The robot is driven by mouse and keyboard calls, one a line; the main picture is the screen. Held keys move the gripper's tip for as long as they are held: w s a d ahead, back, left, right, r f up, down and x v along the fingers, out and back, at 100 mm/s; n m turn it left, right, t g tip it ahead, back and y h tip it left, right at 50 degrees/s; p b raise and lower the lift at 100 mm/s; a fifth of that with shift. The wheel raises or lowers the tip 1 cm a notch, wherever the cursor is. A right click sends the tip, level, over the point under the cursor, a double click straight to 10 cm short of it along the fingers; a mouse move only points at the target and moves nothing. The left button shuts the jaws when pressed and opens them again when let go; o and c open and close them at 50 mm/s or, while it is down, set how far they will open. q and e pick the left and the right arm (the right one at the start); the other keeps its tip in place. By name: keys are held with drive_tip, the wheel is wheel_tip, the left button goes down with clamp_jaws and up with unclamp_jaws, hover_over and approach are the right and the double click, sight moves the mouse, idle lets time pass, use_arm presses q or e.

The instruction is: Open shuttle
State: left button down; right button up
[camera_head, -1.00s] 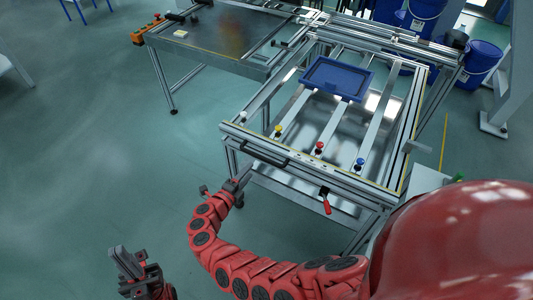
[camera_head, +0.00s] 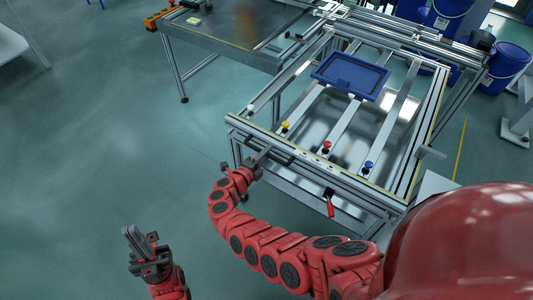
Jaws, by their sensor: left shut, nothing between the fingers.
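The shuttle fixture is an aluminium frame (camera_head: 345,180) with rails and a long black handle (camera_head: 280,157) along its front edge. My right gripper (camera_head: 260,158) is at this handle, its fingers overlapping it in the picture. Whether the fingers close around the handle is too small to tell. My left gripper (camera_head: 140,238) is shut and empty, low at the left over the floor, well away from the fixture. A red lever (camera_head: 330,207) hangs below the front edge, right of my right gripper.
A blue tray (camera_head: 350,76) lies on the rails. Yellow, red and blue knobs (camera_head: 326,146) line the front. A dark-topped table (camera_head: 225,30) adjoins at the back left. Blue buckets (camera_head: 508,65) stand at the back right. The floor (camera_head: 90,150) at left is clear.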

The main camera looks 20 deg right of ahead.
clamp_jaws()
idle(1.1)
